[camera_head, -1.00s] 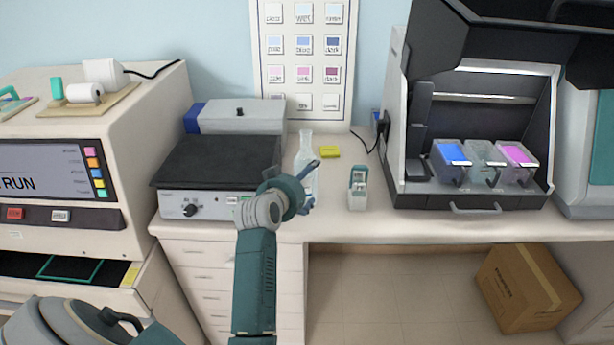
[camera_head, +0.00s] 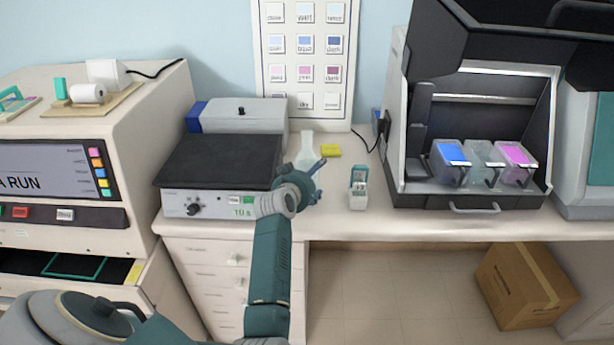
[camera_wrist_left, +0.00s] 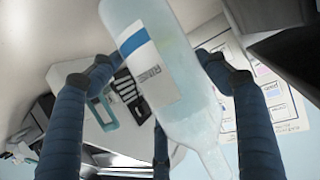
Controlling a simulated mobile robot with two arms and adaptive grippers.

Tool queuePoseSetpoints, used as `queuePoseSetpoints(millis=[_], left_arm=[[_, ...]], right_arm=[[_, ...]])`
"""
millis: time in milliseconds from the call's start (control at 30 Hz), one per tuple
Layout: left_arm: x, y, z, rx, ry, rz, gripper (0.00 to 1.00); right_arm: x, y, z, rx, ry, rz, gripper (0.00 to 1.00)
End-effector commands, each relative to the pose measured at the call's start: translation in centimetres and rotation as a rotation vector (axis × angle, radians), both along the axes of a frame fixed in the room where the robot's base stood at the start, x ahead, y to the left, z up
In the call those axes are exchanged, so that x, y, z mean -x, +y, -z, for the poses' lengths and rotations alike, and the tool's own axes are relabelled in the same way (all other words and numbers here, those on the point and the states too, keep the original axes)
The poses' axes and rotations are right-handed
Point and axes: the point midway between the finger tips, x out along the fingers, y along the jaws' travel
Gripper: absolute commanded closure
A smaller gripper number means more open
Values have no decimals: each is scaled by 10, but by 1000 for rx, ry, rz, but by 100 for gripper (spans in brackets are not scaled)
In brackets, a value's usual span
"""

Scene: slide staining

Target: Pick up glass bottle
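The clear glass bottle (camera_head: 307,146) stands on the counter right of the black-topped device in the head view, its lower part hidden behind my left gripper (camera_head: 316,180). In the left wrist view the bottle (camera_wrist_left: 155,60) shows large, with a white and blue label, its neck toward the lower right. The fingers of my left gripper (camera_wrist_left: 160,75) are spread on either side of the bottle, and a third finger shows below. The gripper looks open around the bottle; I cannot tell whether any finger touches it. My right gripper is not in view.
The black-topped device (camera_head: 218,162) is close on the left. A yellow block (camera_head: 330,151) lies behind the bottle, and a small white-green holder (camera_head: 358,188) stands to the right. An open dark cabinet (camera_head: 470,198) holds coloured jars farther right. A cardboard box (camera_head: 527,287) is below the counter.

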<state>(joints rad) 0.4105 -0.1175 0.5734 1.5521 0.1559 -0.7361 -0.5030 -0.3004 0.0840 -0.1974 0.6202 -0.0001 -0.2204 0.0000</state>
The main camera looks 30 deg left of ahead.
Motion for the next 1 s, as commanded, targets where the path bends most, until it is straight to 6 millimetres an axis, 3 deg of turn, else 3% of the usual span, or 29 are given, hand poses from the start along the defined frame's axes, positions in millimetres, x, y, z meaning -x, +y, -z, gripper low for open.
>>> queuePoseSetpoints(millis=[33, 200, 233, 667, 867, 1000], left_arm=[[0, 0, 0, 0, 0, 0, 41], [0, 0, 0, -1, 0, 0, 75], [-1, 1, -4, -4, -7, -1, 78], [-1, 1, -15, -4, -9, -1, 78], [-2, 1, -47, -7, -13, -1, 78], [-2, 2, -83, -8, -16, -2, 78]], right_arm=[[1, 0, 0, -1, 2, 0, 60], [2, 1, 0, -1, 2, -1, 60], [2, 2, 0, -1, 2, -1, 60], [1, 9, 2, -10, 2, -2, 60], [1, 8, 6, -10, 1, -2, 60], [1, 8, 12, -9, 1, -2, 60]])
